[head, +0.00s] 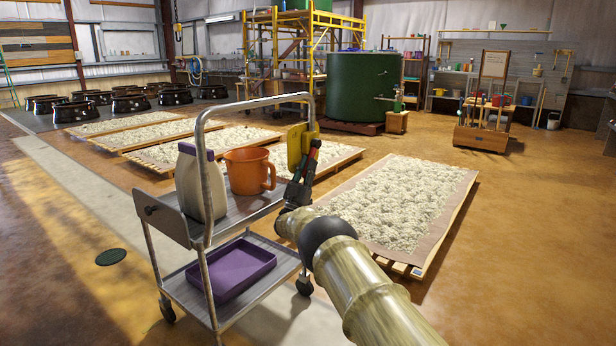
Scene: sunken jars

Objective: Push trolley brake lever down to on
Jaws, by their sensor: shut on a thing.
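The metal trolley (180,284) stands in front of me on the left, with two shelves, a tall bent handle and casters. A small dark knob (149,210) sticks out from its left end panel; it may be the brake lever, but I cannot tell its setting. My gripper (303,160) is above the trolley's right end, its dark fingers pointing up. The gripper is well apart from the dark knob.
A white jug with a purple cap (187,182) and an orange mug (248,171) stand on the top shelf. A purple tray (232,270) lies on the lower shelf. A drying bed of pale material (400,204) lies right of my arm. Floor is open at left.

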